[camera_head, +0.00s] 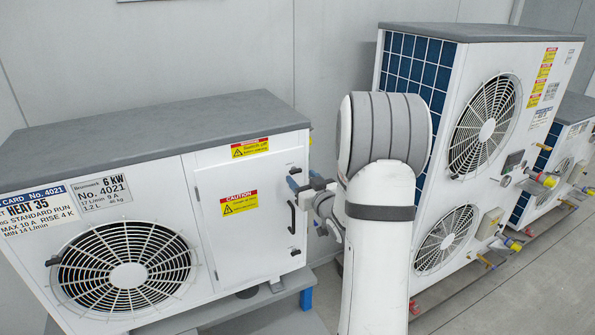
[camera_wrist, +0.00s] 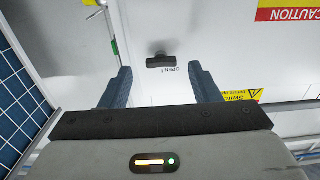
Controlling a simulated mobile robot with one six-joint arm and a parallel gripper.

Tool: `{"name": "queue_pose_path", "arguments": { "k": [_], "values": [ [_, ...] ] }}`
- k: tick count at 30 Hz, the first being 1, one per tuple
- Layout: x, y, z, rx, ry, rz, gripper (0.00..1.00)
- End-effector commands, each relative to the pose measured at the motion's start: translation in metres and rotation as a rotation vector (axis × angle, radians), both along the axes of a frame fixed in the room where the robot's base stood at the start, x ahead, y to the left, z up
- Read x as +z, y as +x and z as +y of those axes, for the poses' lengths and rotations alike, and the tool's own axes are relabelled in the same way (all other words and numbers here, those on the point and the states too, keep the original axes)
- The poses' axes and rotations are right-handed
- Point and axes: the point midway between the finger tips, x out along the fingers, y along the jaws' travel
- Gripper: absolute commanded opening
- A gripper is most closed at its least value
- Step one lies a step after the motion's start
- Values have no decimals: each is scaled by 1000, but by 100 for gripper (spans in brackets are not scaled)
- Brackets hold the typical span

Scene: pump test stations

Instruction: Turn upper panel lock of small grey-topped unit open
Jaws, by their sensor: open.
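The small grey-topped unit (camera_head: 150,130) stands at the left in the head view, with its white front panel (camera_head: 235,245) shut. The upper panel lock (camera_head: 295,170) is a small black knob near the panel's upper right corner. In the wrist view, which is upside down, the lock (camera_wrist: 160,61) is a black bar lying crosswise, with an "OPEN" mark (camera_wrist: 175,70) beside it. My gripper (camera_head: 292,183) is in front of the panel, close to the lock. Its blue fingers (camera_wrist: 160,72) are open, and the lock appears between and beyond them. No contact shows.
A black handle (camera_head: 291,217) and a lower lock (camera_head: 294,251) are on the panel below. Yellow caution (camera_head: 240,203) and switch (camera_head: 250,148) labels are nearby. A taller two-fan unit (camera_head: 470,120) stands to the right, with pipe fittings (camera_head: 543,179).

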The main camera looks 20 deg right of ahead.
Motion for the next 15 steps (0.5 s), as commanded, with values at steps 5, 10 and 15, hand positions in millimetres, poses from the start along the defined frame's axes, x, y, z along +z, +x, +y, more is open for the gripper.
{"name": "queue_pose_path", "arguments": {
  "k": [5, 10, 15],
  "values": [
    [1, 21, 2, 3, -1, 2, 56],
    [0, 26, 3, 3, -1, 1, 56],
    [0, 26, 3, 3, -1, 1, 56]
  ]
}}
